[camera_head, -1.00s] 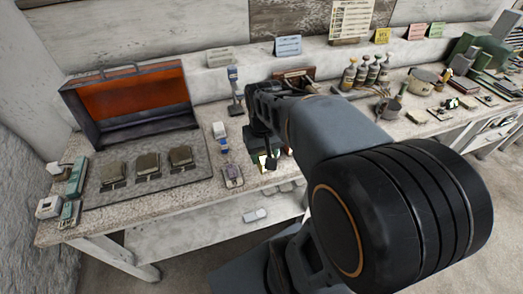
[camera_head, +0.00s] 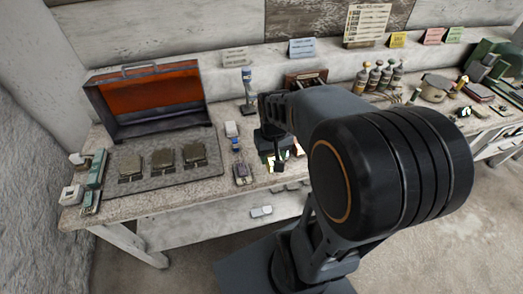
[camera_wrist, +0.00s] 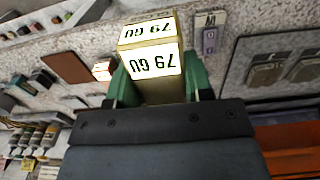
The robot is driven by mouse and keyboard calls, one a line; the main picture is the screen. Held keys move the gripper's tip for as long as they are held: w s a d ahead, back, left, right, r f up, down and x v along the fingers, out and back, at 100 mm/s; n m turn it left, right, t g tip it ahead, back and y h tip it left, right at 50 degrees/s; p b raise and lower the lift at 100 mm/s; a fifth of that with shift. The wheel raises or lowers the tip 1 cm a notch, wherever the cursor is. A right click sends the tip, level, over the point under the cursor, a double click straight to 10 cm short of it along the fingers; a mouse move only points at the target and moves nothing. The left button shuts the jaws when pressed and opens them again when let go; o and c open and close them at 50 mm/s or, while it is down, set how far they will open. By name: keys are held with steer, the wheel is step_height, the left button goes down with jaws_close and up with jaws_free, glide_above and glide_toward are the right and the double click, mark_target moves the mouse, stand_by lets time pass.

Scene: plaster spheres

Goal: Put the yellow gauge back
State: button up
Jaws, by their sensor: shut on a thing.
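The yellow gauge (camera_wrist: 150,62) shows in the wrist view as a pale yellow block with bright label faces bearing "79" and "GU", upside down. My gripper (camera_wrist: 155,82), with green fingers, is shut on its sides. In the head view my gripper (camera_head: 276,150) hangs over the front part of the bench, right of the grey mat. My arm hides most of the gauge there. A smaller pale yellow block (camera_wrist: 102,70) lies on the bench left of the held gauge in the wrist view.
The bench (camera_head: 190,207) carries an open orange-lined case (camera_head: 150,95), a grey mat (camera_head: 205,175) with several dark blocks, and small devices (camera_head: 242,173) left of my gripper. Several bottles (camera_head: 380,75) and a pot (camera_head: 436,87) stand to the right. Coloured cards line the back ledge.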

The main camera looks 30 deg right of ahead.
steer(key=w+f, duration=0.3)
steer(key=w, duration=0.1)
steer(key=w+d+f+p, duration=0.1)
steer(key=w+f, duration=0.2)
steer(key=w, duration=0.1)
steer(key=w+d+f, duration=0.1)
steer(key=w+f, duration=0.1)
steer(key=w, duration=0.2)
steer(key=shift+d+f+p, duration=0.25)
steer(key=shift+f+p, duration=0.1)
steer(key=shift+f, duration=0.05)
steer(key=f, duration=0.2)
steer(key=shift+w+f, duration=0.3)
steer(key=shift+f, duration=0.55)
steer(key=shift+f, duration=0.1)
steer(key=shift+f, duration=0.15)
steer(key=o, duration=0.8)
steer(key=shift+o, duration=0.2)
